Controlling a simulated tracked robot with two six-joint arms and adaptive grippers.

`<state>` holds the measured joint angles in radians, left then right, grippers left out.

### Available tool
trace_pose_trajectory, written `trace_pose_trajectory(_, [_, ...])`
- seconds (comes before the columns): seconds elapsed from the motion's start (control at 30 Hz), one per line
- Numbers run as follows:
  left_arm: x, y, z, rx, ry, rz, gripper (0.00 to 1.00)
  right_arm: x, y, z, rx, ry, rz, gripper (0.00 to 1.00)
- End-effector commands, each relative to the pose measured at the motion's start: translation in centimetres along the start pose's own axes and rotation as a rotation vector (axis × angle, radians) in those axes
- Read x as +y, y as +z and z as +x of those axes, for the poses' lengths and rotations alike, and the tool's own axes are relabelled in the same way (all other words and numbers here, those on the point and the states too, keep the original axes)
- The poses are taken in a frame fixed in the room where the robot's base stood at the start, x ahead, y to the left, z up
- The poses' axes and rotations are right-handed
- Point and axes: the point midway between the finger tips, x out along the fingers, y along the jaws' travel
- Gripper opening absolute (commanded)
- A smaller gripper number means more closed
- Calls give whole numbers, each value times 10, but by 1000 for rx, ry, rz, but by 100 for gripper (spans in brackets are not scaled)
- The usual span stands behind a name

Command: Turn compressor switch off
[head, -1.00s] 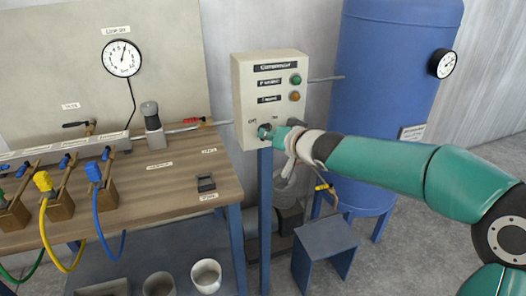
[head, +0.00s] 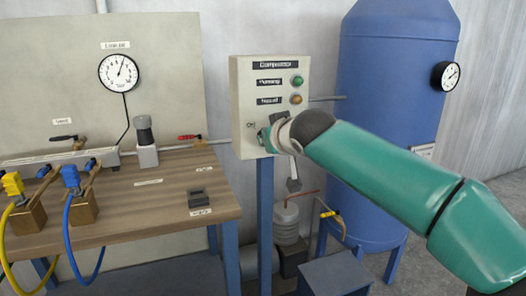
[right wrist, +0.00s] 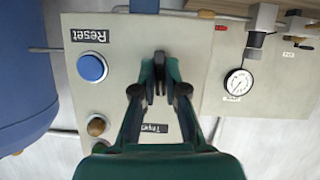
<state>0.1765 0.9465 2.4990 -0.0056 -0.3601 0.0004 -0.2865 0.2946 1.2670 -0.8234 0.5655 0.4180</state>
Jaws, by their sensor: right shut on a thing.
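The compressor control box (head: 243,95) is a beige panel on a blue post, with a green lamp (head: 297,80) and an amber lamp (head: 296,99). My right gripper (head: 264,140) is at the lower left of its front, where it hides most of the switch; an off label shows just left of it. In the right wrist view my right gripper (right wrist: 160,88) has its fingers closed together on a small dark switch knob (right wrist: 159,74) on the panel (right wrist: 215,60). A blue reset button (right wrist: 92,67) and an amber lamp (right wrist: 97,125) are beside the fingers. My left gripper is out of view.
A blue tank (head: 385,120) with a gauge (head: 445,75) stands right of the box. A wooden workbench (head: 150,210) with hoses, valves and a line gauge (head: 118,72) is at the left. A low grey block (head: 335,276) is below.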

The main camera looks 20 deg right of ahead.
Motion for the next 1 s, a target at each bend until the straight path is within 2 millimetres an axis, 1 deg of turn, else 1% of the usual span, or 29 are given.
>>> trace_pose_trajectory(0.03, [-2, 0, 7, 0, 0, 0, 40, -1, 0, 0, 10, 16, -41, 0])
trace_pose_trajectory(0.1, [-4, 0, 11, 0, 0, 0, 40, -2, 0, 0, 9, 42, -103, 0])
trace_pose_trajectory(0.4, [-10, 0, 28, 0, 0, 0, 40, -3, 0, 0, 10, 149, -361, 0])
trace_pose_trajectory(0.6, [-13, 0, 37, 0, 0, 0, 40, -5, 0, 0, 10, 206, -501, 0])
trace_pose_trajectory(0.8, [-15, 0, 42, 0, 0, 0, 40, -5, -1, 0, 10, 245, -594, 0])
trace_pose_trajectory(1.0, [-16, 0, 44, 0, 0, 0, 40, -5, -1, 0, 10, 263, -638, 0])
